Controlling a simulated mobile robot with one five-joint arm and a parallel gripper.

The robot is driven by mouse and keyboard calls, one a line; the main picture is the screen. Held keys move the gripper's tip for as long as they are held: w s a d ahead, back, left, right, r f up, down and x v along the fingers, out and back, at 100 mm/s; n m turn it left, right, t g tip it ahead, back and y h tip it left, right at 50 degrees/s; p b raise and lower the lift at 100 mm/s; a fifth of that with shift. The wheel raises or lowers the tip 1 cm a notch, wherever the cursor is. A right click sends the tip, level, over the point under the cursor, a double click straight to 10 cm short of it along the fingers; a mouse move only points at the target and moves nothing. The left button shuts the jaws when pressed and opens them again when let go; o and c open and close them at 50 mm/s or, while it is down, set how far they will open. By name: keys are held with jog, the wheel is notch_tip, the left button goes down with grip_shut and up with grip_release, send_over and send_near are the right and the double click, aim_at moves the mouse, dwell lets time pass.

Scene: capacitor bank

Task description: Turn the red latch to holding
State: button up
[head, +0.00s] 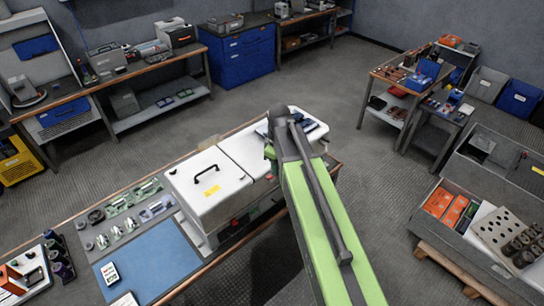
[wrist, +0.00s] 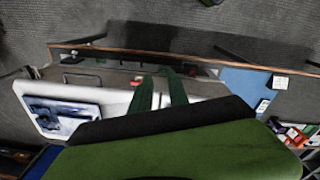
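I cannot clearly make out the red latch in either view. A small red spot (head: 270,177) shows at the right side of the white housing, close to my arm, but it is too small to tell what it is. The white housing (head: 190,183) has a black handle and a yellow label and stands on the workbench. In the wrist view, my gripper (wrist: 158,80) shows two dark green fingers with a gap between them and nothing held. The fingers overlap the white housing (wrist: 115,102) in that view; I cannot tell whether they touch it. My arm hides part of the housing's right end.
A blue mat (head: 150,262) and a grey tray of metal parts (head: 125,218) lie on the bench left of the housing. A grey cabinet with orange boxes (head: 452,212) stands at the right. The floor (head: 330,75) behind the bench is clear.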

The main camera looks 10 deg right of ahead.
jog(key=w+n, duration=1.2)
jog(key=n, duration=0.2)
jog(key=f+b, duration=1.7)
jog(key=shift+d, duration=0.25)
jog(key=shift+r, duration=0.15)
grip_shut()
